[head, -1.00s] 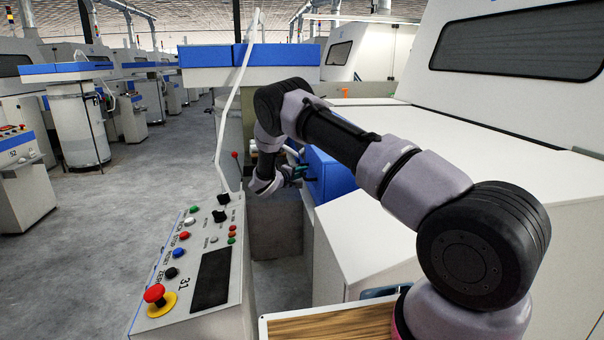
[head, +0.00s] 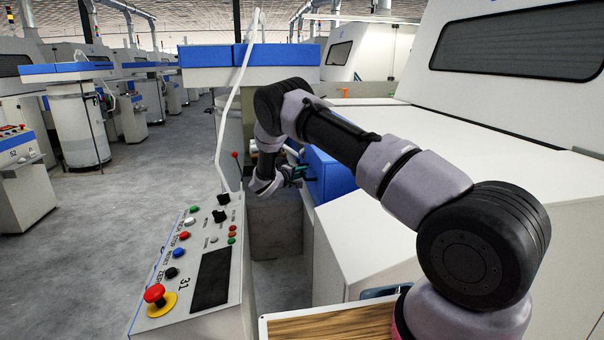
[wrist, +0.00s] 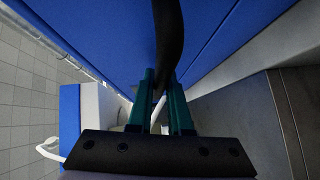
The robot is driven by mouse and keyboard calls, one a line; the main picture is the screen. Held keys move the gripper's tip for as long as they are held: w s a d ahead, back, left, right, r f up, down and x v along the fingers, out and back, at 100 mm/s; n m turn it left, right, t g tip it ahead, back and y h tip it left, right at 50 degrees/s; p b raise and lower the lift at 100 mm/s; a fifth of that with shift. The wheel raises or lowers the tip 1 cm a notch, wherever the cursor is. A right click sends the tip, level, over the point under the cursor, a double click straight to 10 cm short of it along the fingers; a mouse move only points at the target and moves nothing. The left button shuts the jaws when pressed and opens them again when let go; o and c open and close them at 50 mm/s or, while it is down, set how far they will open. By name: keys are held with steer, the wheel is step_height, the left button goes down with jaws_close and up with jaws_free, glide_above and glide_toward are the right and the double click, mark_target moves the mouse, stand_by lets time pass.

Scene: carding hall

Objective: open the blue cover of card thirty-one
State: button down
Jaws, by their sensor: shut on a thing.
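The blue cover (head: 332,176) is on the side of the white card, just right of my gripper in the head view. It fills much of the upper wrist view (wrist: 95,28) as a broad blue panel. A black curved handle (wrist: 168,35) stands out from it. My gripper (head: 300,175) is at the cover's left side. In the wrist view its teal fingers (wrist: 162,90) are shut on the black handle. The grip itself is small and partly hidden by my wrist in the head view. I cannot tell how far the cover stands open.
A control panel marked 31 (head: 190,270), with a red emergency button (head: 155,294), stands left of the arm. The card's white casing (head: 365,235) runs close along the right. A wooden-topped surface (head: 335,328) is at the front. The grey floor (head: 130,220) at left is clear.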

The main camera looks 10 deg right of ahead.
stand_by(0.4)
steer(key=shift+a+r, duration=0.15)
steer(key=shift+r, duration=0.4)
step_height(320, 180, up, 16)
steer(key=m+g+y, duration=0.2)
steer(key=m+y, duration=0.1)
steer(key=d+r+m+y, duration=0.1)
steer(key=d+r, duration=0.3)
steer(key=r, duration=0.5)
steer(key=d+r+m+y, duration=0.1)
steer(key=d+r+y, duration=0.2)
steer(key=d+r, duration=0.2)
step_height(320, 180, up, 4)
steer(key=shift+f, duration=0.15)
